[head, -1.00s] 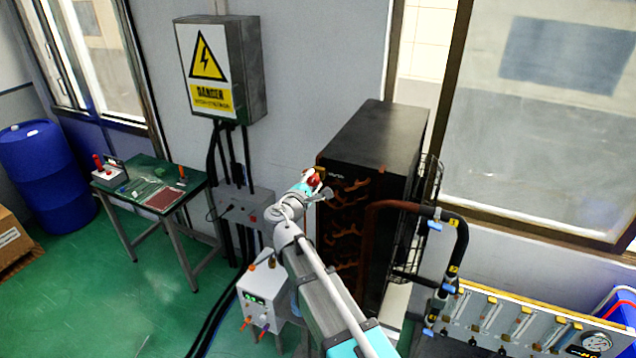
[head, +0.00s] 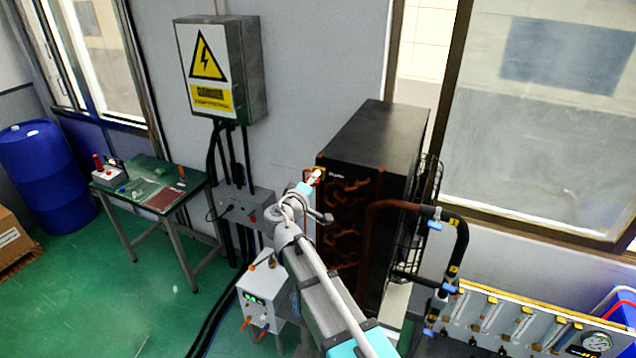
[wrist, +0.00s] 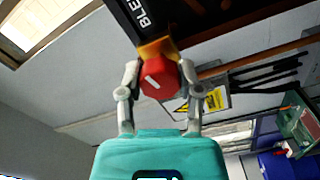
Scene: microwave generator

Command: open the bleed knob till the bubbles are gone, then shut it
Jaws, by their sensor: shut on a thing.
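The red bleed knob (wrist: 160,78) has a white line on its face and sits on a brass-coloured fitting (wrist: 158,47) beneath a black panel lettered "BLE…" in the wrist view. My gripper (wrist: 159,80) is shut on the knob, one finger on each side of it. In the head view my gripper (head: 312,182) is at the upper front left corner of the black cabinet (head: 375,140), where the knob is mostly hidden. No bubbles can be made out in either view.
Copper-coloured pipes (head: 345,213) run across the cabinet front. A black hose (head: 460,245) with blue-handled valves stands to its right. A grey electrical box with a danger sign (head: 210,70) hangs on the wall. A green table (head: 140,192) stands at the left.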

